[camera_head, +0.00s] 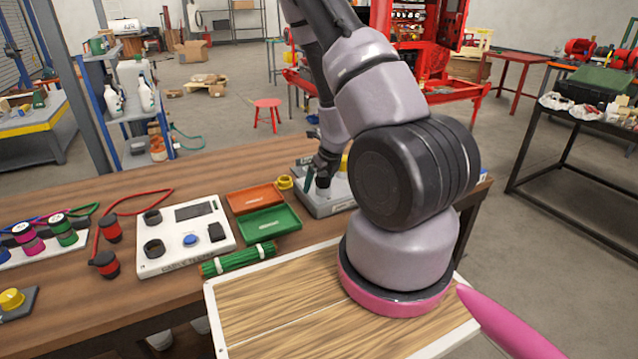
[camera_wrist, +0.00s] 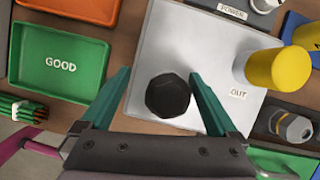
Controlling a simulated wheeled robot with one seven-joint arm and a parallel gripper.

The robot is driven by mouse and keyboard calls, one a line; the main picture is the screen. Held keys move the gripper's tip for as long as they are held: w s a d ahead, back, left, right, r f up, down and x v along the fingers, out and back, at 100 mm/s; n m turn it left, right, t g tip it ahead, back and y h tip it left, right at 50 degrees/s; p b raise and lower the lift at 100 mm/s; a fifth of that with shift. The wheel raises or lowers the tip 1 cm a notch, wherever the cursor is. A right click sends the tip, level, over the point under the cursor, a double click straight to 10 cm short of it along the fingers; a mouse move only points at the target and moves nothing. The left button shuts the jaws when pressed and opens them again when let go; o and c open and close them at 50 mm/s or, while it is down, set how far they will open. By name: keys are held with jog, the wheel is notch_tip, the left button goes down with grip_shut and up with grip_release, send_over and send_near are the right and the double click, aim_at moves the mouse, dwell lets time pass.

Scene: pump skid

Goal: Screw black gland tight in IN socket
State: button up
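The black gland (camera_wrist: 167,95) is a hexagonal part seen from above in the wrist view, at the pale grey box (camera_wrist: 215,55). Whether it is seated in a socket below cannot be told, and no IN label shows. My gripper (camera_wrist: 158,75) is open, its teal fingers spread on either side of the gland, with visible gaps. The gland lies closer to the right finger. In the head view my gripper (camera_head: 320,178) points down over the grey box (camera_head: 325,208), and the gland cannot be made out.
A yellow cylinder (camera_wrist: 272,69) stands near the OUT label (camera_wrist: 238,93). A grey metal fitting (camera_wrist: 291,126) lies nearby. The green GOOD tray (camera_wrist: 62,62) and an orange tray (camera_head: 255,197) sit left of the box. A white tester (camera_head: 185,237) and green bundle (camera_head: 238,260) are farther left.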

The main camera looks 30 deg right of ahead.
jog(key=n+y, duration=0.1)
jog(key=n, duration=0.3)
jog(key=shift+w, duration=0.1)
jog(key=n+g+y, duration=0.1)
jog(key=n, duration=0.1)
jog(key=n+g+y, duration=0.1)
jog(key=n, duration=0.2)
